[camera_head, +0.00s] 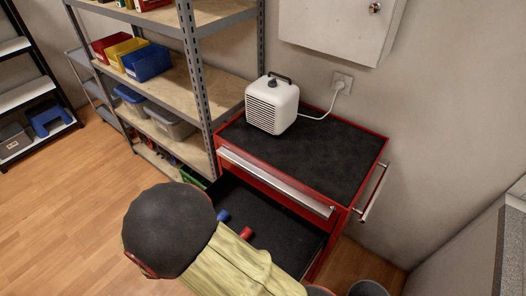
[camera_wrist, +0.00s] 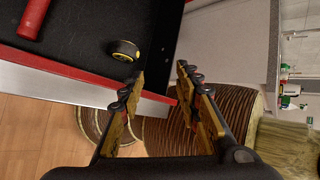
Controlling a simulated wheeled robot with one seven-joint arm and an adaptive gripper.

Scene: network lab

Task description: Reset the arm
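My gripper (camera_wrist: 162,72) shows in the wrist view with its two fingers apart and nothing between them. Its fingertips are at the front edge of an open drawer, seen from a tilted angle; whether they touch it I cannot tell. In the head view my arm reaches across the bottom of the picture, in front of the open drawer (camera_head: 262,212) of a red tool cart (camera_head: 330,150). My gripper is not clearly visible there.
In the drawer lie a red cylinder (camera_wrist: 33,18), a small black and yellow roll (camera_wrist: 125,50) and a blue item (camera_head: 223,216). A white heater (camera_head: 272,105) stands on the cart. A shelf unit (camera_head: 205,100) with bins is left; a wall is behind.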

